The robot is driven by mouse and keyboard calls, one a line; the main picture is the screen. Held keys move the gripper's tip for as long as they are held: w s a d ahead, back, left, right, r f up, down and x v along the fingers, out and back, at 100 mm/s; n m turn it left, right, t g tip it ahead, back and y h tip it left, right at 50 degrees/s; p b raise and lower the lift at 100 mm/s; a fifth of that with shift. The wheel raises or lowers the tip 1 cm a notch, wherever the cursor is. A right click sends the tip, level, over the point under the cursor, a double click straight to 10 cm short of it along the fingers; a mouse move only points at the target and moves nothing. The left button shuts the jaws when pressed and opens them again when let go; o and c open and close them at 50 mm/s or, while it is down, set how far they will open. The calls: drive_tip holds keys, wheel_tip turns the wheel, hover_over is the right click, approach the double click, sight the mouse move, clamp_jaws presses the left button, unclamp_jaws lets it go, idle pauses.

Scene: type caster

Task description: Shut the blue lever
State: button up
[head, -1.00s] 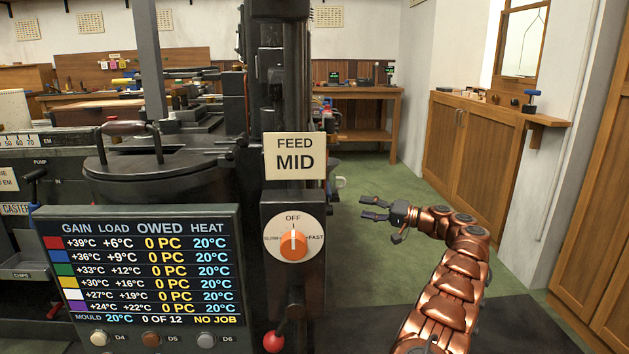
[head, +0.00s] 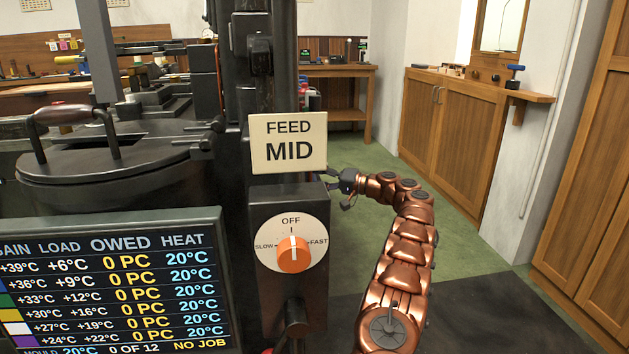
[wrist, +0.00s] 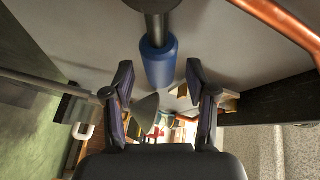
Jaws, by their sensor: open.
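The wrist view shows a blue cylindrical grip (wrist: 158,62) on a dark rod, which looks like the blue lever's handle. It hangs into the picture from the top, in line with the gap between the fingers of my gripper (wrist: 160,84). The fingers are apart and I see no grasp on the grip; whether it lies between them or beyond them I cannot tell. In the head view my gripper (head: 340,182) is at the right edge of the machine column, its fingertips partly hidden behind it. The blue grip is hidden in that view.
The FEED MID sign (head: 289,145) and orange feed knob (head: 293,255) are on the column left of my arm. A display panel (head: 110,285) stands at the lower left. A small blue-handled thing (head: 516,68) is on the right shelf. Green floor (head: 465,245) is clear on the right.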

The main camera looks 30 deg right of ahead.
drive_tip(key=shift+x, duration=0.9)
clamp_jaws()
